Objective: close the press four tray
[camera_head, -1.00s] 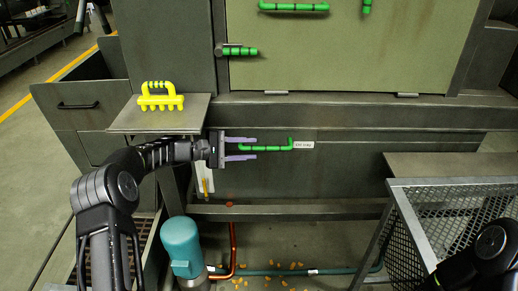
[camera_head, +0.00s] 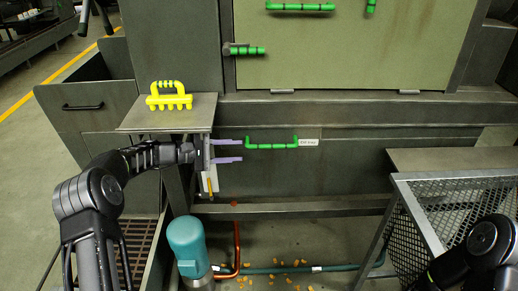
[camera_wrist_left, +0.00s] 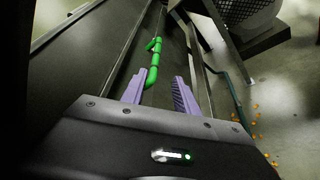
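The press tray (camera_head: 350,163) is a dark grey drawer front low on the press, with a green bar handle (camera_head: 272,146) and a small white label (camera_head: 308,142) at the handle's right end. The label's text is too small to read. My left gripper (camera_head: 242,150) is open, its two purple fingers pointing right, just left of the handle and apart from it. In the left wrist view the green handle (camera_wrist_left: 153,75) lies ahead of the open fingers (camera_wrist_left: 158,92), its near end close to the left finger. My right gripper is not in view; only part of that arm shows at lower right.
A yellow toothed tool (camera_head: 168,97) lies on a grey side shelf (camera_head: 135,118) above my left forearm. A teal motor (camera_head: 188,245) and a copper pipe (camera_head: 237,250) stand below. A mesh-sided bin (camera_head: 420,215) is at the right. Orange bits litter the floor.

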